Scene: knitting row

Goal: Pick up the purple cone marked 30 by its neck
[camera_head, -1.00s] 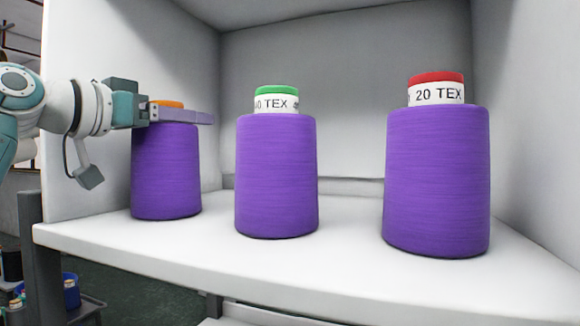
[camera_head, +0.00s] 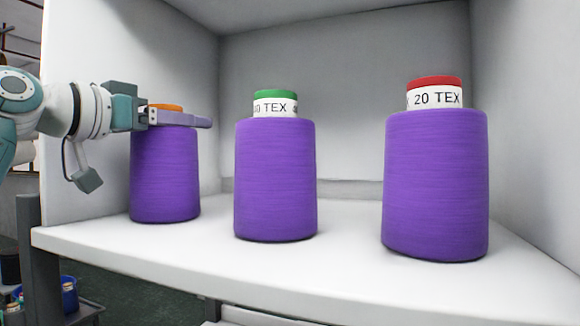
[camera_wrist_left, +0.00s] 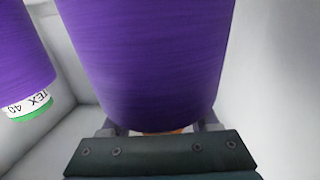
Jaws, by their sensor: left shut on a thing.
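A purple cone (camera_head: 165,175) with an orange cap (camera_head: 165,106) stands upright at the left of the white shelf. My left gripper (camera_head: 188,118) comes in from the left and is shut on this cone's neck, just above the purple winding. The gripper's fingers hide the neck's label, so I cannot read its number. In the left wrist view the same cone (camera_wrist_left: 150,60) fills the middle, with a sliver of orange between the fingers (camera_wrist_left: 160,130). The cone's base appears to rest on the shelf. My right gripper is not in view.
A purple cone with a green cap (camera_head: 275,180), marked 40 TEX, stands in the middle. One with a red cap (camera_head: 435,185), marked 20 TEX, stands at the right. The shelf (camera_head: 340,285) has side and back walls; its front strip is clear.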

